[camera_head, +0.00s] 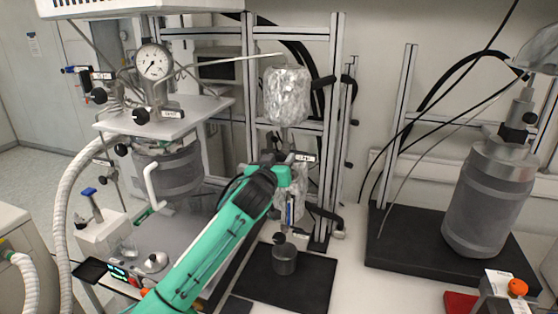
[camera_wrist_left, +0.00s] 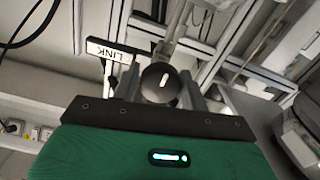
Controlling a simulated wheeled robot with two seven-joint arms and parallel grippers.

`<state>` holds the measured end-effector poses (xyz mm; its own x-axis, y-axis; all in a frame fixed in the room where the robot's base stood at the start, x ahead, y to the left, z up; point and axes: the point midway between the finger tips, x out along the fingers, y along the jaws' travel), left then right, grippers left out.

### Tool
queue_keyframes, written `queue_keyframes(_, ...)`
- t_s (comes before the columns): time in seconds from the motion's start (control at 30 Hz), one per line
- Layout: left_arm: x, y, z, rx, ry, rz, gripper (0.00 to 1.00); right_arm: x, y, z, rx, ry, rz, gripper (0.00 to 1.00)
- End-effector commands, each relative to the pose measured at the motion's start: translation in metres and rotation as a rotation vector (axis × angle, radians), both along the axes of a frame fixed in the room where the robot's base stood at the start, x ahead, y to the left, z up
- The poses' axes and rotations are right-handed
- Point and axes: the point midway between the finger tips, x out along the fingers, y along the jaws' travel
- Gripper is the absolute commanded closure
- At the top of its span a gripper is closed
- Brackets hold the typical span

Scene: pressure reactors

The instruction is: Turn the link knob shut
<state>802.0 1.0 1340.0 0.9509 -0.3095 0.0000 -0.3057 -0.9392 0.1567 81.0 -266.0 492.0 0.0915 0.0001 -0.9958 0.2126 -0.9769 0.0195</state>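The link knob (camera_wrist_left: 160,84) is a round black knob with a white mark, seen face-on in the left wrist view. The mark stands nearly upright there, tilted slightly right at the top. A white label reading LINK (camera_wrist_left: 110,51) is beside it, and a small label (camera_head: 304,157) shows in the head view near the gripper. My left gripper (camera_head: 290,188) is at the frame post; its fingers (camera_wrist_left: 163,90) lie on both sides of the knob. Whether they press on it is unclear. In the head view my arm and gripper hide the knob. My right gripper is not in view.
A reactor with a gauge (camera_head: 154,61) and several black knobs stands left. A foil-wrapped cylinder (camera_head: 286,95) hangs above my gripper. A small dark vessel (camera_head: 285,256) stands on the black mat below. A large grey cylinder (camera_head: 487,200) stands right. White bench lies clear between.

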Motion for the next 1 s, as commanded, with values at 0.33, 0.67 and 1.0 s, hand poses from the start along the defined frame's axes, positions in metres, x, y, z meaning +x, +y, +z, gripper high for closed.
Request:
queue_keyframes(0.33, -0.0002, -0.0002, -0.0001, 0.010, -0.003, 0.000, 0.83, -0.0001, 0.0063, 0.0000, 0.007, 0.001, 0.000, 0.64)
queue_keyframes(0.67, 0.0001, 0.0002, 0.0002, 0.145, -0.047, 0.000, 0.83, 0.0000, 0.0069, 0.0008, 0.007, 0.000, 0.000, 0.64)
queue_keyframes(1.0, -0.0001, -0.0002, 0.0005, 0.438, -0.143, 0.000, 0.83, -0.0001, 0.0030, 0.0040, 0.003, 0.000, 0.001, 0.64)
